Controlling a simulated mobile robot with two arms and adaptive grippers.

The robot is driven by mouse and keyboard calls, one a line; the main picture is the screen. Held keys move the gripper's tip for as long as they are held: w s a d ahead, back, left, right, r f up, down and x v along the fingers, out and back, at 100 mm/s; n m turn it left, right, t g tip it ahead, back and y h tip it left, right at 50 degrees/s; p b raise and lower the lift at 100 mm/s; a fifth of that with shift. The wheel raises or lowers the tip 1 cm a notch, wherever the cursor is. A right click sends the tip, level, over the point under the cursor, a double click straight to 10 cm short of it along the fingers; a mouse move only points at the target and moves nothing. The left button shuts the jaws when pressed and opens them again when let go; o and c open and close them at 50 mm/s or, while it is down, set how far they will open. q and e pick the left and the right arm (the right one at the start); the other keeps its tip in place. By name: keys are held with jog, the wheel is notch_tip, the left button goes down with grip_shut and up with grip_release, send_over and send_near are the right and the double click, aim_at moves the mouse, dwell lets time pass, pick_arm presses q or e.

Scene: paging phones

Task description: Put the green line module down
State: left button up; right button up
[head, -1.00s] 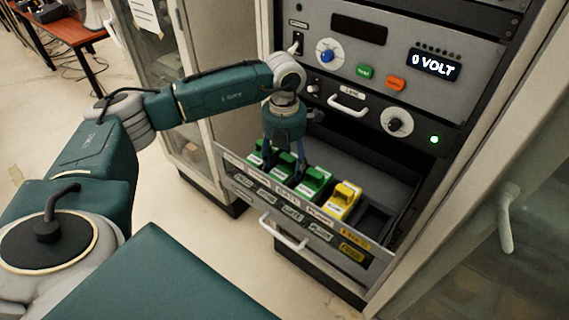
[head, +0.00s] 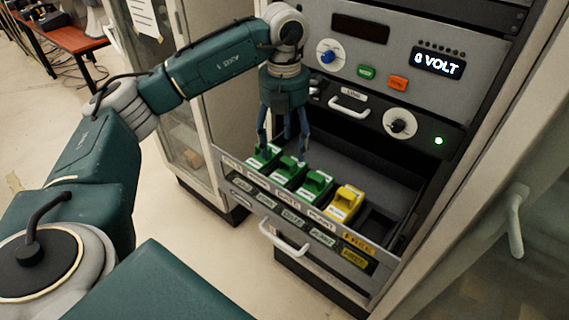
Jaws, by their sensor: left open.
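Several green modules stand in a row in the open drawer (head: 372,262) of the rack. From the left these are a first green module (head: 264,157), a second green module (head: 288,169) and a third green module (head: 316,185). I cannot read their labels well enough to tell which is the line module. My left gripper (head: 283,145) is open, with its fingers pointing down just above the first two green modules. Nothing is held in it. My right gripper is not in view.
A yellow module (head: 346,203) stands to the right of the green ones, beside an empty dark slot (head: 376,222). The drawer handle (head: 283,238) sticks out in front. A glass door stands at the right.

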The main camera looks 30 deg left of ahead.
pick_arm(q)
jog(key=shift+r, duration=1.7)
